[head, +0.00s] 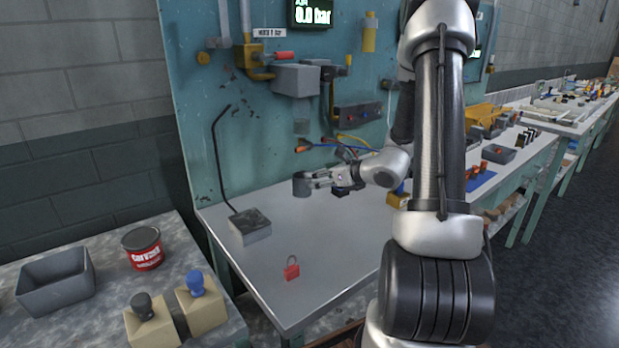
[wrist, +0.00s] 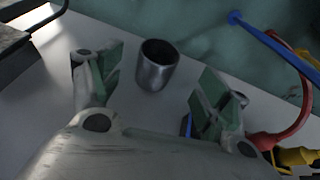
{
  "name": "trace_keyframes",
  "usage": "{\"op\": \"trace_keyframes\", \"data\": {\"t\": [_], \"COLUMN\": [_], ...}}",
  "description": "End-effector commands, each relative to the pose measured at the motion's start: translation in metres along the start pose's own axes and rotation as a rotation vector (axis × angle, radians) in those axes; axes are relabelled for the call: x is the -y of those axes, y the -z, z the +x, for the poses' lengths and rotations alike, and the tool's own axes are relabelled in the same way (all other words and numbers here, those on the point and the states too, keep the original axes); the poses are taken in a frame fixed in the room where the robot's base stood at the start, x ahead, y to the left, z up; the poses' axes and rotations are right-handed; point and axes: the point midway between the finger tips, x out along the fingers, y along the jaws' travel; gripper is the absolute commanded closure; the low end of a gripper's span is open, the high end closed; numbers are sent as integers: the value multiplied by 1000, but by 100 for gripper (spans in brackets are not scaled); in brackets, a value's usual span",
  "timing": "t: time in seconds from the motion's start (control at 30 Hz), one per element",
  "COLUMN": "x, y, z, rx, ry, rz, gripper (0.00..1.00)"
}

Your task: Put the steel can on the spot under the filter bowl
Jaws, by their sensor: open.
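The steel can (head: 302,187) stands upright on the pale bench top near the teal back panel. In the wrist view the can (wrist: 157,66) is dark grey, open at the top, and lies between and slightly beyond my fingertips, with clear gaps on both sides. The spot itself cannot be made out.
A grey block with a bent black rod (head: 250,227) stands left on the bench. A red padlock (head: 291,268) lies near the front. Blue and red hoses (wrist: 285,55) run right of my gripper. A separate left table (head: 75,325) holds a bin, a tin and stamps.

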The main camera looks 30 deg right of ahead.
Motion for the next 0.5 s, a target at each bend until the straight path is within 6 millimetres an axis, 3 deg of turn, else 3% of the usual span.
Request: {"op": "trace_keyframes", "data": {"t": [0.17, 0.27, 0.37, 0.5], "x": [0, -14, -57, -147], "y": [0, -8, -26, -46], "z": [-23, -30, -44, -93], "rx": [0, -3, -15, -46], "ry": [0, -37, -156, -432], "rz": [-1, -54, -231, -689], "gripper": [23, 23, 23, 23]}}
